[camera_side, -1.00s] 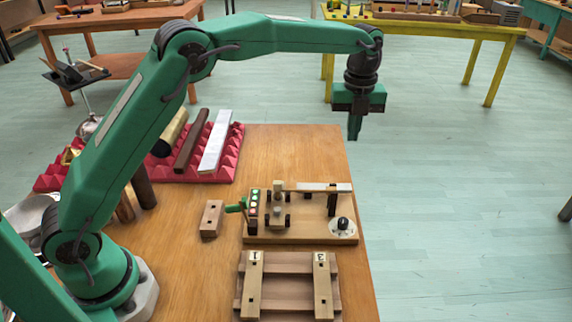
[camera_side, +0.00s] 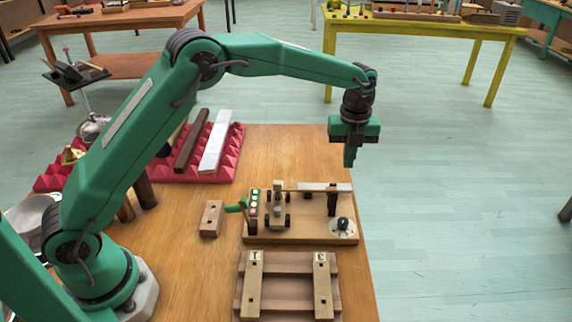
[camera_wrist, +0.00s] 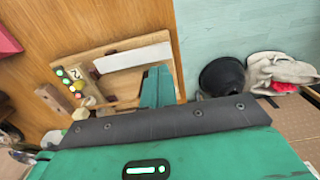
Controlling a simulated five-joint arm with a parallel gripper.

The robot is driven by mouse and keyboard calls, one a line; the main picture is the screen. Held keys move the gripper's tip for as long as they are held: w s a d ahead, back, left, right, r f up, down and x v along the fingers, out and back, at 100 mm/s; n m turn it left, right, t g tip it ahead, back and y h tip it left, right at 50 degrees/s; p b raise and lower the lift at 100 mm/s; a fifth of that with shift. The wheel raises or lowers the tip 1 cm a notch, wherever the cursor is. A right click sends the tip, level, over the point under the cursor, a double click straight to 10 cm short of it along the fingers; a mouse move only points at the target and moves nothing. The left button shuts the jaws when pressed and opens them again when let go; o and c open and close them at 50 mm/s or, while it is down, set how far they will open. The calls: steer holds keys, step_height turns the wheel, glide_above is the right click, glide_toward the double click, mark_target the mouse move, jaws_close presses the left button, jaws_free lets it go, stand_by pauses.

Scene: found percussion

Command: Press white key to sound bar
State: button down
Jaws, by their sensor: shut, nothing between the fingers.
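A flat white key (camera_side: 322,187) is part of a small mechanism on a wooden board (camera_side: 290,236) near the table's right edge. In the wrist view the white key (camera_wrist: 132,56) lies just beyond my fingers. My gripper (camera_side: 350,157) is shut and empty, pointing down above and behind the board's right end. It hangs clear of the key, with a gap below it. In the wrist view my gripper (camera_wrist: 157,88) covers part of the board. I cannot tell which bar the key sounds.
Red ridged foam (camera_side: 232,165) carries a white bar (camera_side: 215,141) and a dark brown bar (camera_side: 192,141). A black knob (camera_side: 343,223) stands on the board's right end. A wooden block (camera_side: 211,218) and a slatted frame (camera_side: 288,288) lie nearby. The table's back right is bare.

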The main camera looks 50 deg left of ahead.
mark_target(346, 186)
steer(key=shift+f, duration=3.05)
steer(key=shift+w+d+f, duration=0.15)
steer(key=shift+w+f, duration=0.05)
steer(key=shift+f, duration=0.5)
steer(key=shift+r, duration=1.05)
step_height(346, 186, up, 14)
steer(key=shift+f, duration=0.15)
